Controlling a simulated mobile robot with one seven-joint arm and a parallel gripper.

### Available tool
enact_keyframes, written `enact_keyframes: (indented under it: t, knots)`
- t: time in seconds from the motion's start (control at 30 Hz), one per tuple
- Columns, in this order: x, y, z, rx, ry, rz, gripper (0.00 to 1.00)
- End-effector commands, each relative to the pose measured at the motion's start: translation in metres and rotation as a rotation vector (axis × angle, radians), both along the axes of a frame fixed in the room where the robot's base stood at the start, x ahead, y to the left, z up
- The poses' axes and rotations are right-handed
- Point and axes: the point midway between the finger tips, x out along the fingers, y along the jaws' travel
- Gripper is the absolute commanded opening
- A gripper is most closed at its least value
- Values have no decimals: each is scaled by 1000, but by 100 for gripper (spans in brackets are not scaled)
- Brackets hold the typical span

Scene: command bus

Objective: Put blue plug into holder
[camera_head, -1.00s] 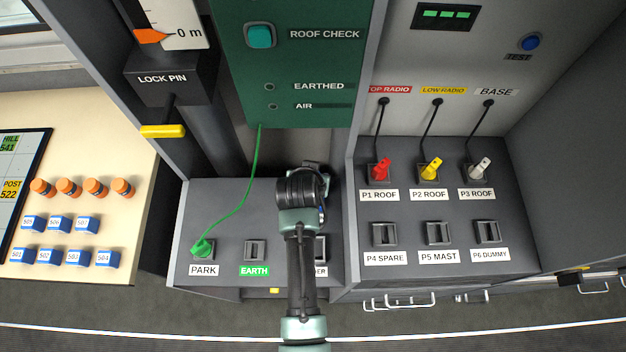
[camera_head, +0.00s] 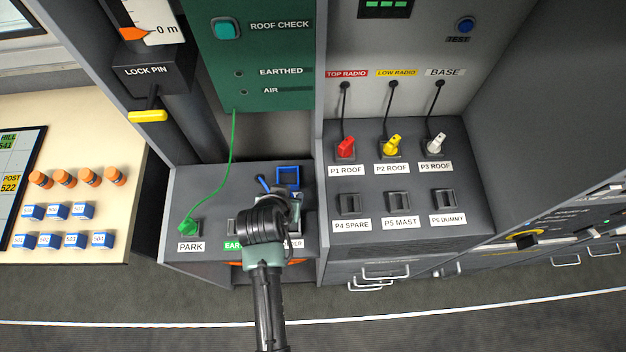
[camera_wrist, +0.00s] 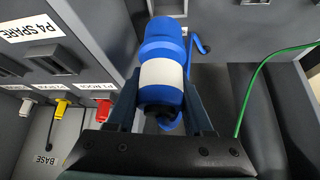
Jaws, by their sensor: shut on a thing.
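The blue plug (camera_wrist: 163,50) has a white band and sits between the fingers of my gripper (camera_wrist: 160,88) in the wrist view. My gripper is shut on it. In the head view my gripper (camera_head: 284,200) is over the right part of the left bench, and my wrist hides most of the plug. The holder label (camera_head: 295,243) shows only its last letters. The holder slot beside it is mostly covered by my arm, so I cannot tell whether the plug touches it. A blue cable (camera_wrist: 200,44) runs beside the plug.
A blue square frame (camera_head: 288,176) is at the bench's back. The green plug (camera_head: 188,228) is at PARK, its cable rising to the green panel (camera_head: 262,60). Red (camera_head: 346,147), yellow (camera_head: 391,146) and white (camera_head: 436,145) plugs stand right, behind empty slots. A divider separates both benches.

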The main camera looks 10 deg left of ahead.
Motion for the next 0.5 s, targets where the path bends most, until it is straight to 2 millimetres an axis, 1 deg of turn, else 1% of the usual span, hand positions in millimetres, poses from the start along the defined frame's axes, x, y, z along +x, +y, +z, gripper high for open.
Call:
enact_keyframes:
  t: [0.13, 0.5]
  knots:
    - [-4, 7, -1, 4, -1, 13, 0]
    - [-4, 6, -14, 4, -1, 12, 0]
